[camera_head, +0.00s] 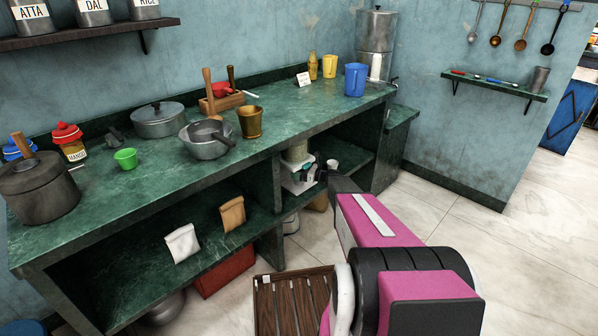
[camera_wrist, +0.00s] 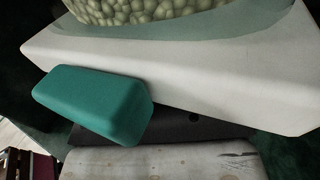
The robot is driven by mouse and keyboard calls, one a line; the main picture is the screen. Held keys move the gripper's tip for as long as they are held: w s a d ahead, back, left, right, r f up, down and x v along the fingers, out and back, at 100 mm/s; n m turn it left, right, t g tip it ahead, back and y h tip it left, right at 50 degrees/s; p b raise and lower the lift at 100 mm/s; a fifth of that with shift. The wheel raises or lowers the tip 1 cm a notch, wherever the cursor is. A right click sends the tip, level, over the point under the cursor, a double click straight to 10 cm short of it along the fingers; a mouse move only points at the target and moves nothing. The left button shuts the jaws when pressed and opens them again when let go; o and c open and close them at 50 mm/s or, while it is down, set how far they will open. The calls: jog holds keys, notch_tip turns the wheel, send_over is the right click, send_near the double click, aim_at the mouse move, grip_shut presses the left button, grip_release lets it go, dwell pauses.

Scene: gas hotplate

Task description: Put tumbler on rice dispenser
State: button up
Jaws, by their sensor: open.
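What looks like the rice dispenser (camera_head: 297,182) stands in the open lower shelf, a white base with a clear container of pale grains above. In the wrist view its white base (camera_wrist: 190,75) fills the upper part, with a teal block (camera_wrist: 92,103) in front of it. My gripper (camera_head: 314,172) is open, close in front of the dispenser; contact cannot be told. A steel tumbler (camera_head: 540,80) stands on the small wall shelf at right. A small white cup (camera_head: 333,164) is beside my gripper, partly hidden. No tumbler shows between the fingers.
The green counter (camera_head: 330,105) runs above the lower shelf, close over my arm. A blue jug (camera_head: 355,80) and a yellow cup (camera_head: 329,66) stand on it. A wooden crate (camera_head: 295,298) is on the floor. The floor at right is clear.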

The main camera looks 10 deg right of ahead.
jog(key=shift+r, duration=0.15)
jog(key=v, duration=1.2)
jog(key=s+a+r+n+g+h, duration=0.1)
jog(key=s+a+n+g+h, duration=0.25)
jog(key=s+a+n, duration=0.45)
jog(key=s+a+n+g+h, duration=0.3)
jog(key=s+a+n+g, duration=0.15)
jog(key=s, duration=0.45)
jog(key=s+d+r+n+h, duration=0.1)
jog(key=s+r+n+h, duration=0.1)
jog(key=s+n+h, duration=0.2)
jog(key=s+d+r+n+g+h, duration=0.1)
jog(key=s+r+n+h, duration=0.2)
jog(key=s+n, duration=0.5)
jog(key=shift+s+d+h, duration=0.35)
jog(key=shift+s+h, duration=0.5)
